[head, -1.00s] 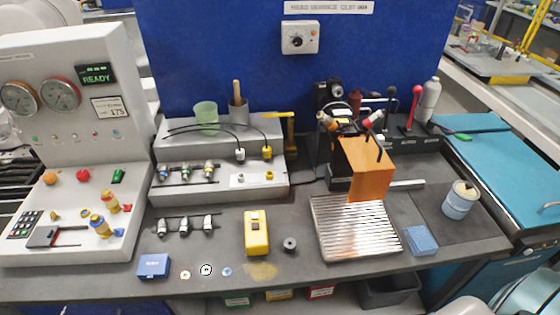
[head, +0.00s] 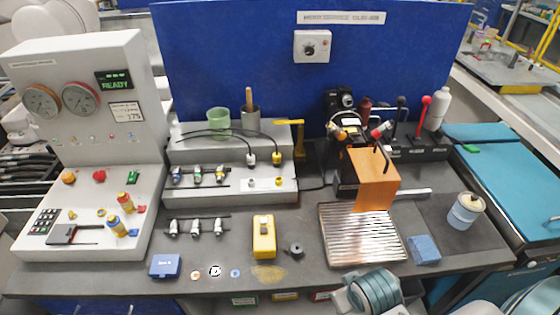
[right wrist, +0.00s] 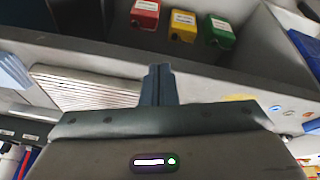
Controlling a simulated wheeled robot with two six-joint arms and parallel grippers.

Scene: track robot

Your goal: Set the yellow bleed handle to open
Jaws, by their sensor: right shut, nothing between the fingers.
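The yellow handle (head: 289,122) shows in the head view behind the right end of the grey stepped block. My right arm's teal part shows at the bottom of the head view. My left gripper is not in view.
The stepped block (head: 185,190) carries fittings and black hoses. An orange plate (head: 373,180) stands right of the handle, behind a slatted metal tray (head: 345,250). A yellow box (head: 263,238) and a blue box (head: 164,266) lie in front. Coloured bins (right wrist: 183,25) sit below the bench.

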